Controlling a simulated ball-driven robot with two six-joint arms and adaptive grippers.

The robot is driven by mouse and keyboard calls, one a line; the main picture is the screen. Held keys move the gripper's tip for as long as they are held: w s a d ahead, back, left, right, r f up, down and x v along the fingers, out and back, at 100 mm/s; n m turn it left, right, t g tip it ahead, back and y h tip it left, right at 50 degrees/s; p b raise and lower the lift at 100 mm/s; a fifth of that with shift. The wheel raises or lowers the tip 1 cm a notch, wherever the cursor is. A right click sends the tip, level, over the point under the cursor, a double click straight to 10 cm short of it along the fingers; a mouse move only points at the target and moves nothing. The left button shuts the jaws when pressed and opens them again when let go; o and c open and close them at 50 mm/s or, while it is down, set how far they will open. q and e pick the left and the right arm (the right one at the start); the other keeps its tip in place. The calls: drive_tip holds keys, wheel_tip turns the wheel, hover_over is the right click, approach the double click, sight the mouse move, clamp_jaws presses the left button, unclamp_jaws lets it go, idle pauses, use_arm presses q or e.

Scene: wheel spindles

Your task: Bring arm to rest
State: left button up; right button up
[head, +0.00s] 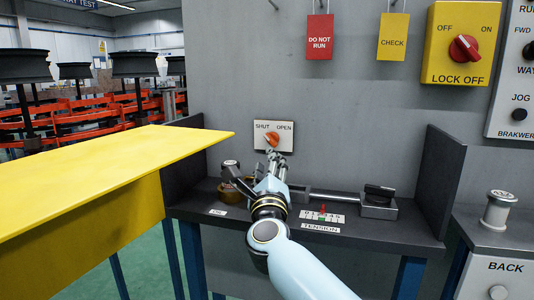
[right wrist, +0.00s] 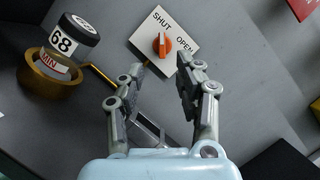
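My right gripper (head: 277,158) is in front of the grey panel, just below a small white plate marked SHUT and OPEN. In the right wrist view my right gripper (right wrist: 160,80) has its fingers spread wide with nothing between them. The plate carries an orange knob (head: 272,139), which also shows in the wrist view (right wrist: 164,43) beyond the fingertips and apart from them. The knob's pointer appears turned toward SHUT. My left gripper is in neither view.
A dark shelf below holds a brass cup (right wrist: 48,78) with a weight marked 68 (right wrist: 75,32), and a TENSION scale (head: 322,216). A yellow table (head: 110,165) juts in at left. A LOCK OFF switch (head: 463,48) and hanging DO NOT RUN (head: 319,37) and CHECK (head: 393,37) tags are above.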

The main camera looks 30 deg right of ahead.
drive_tip(key=shift+s+a+f, duration=0.1)
drive_tip(key=shift+s+a, duration=0.2)
drive_tip(key=shift+s, duration=0.2)
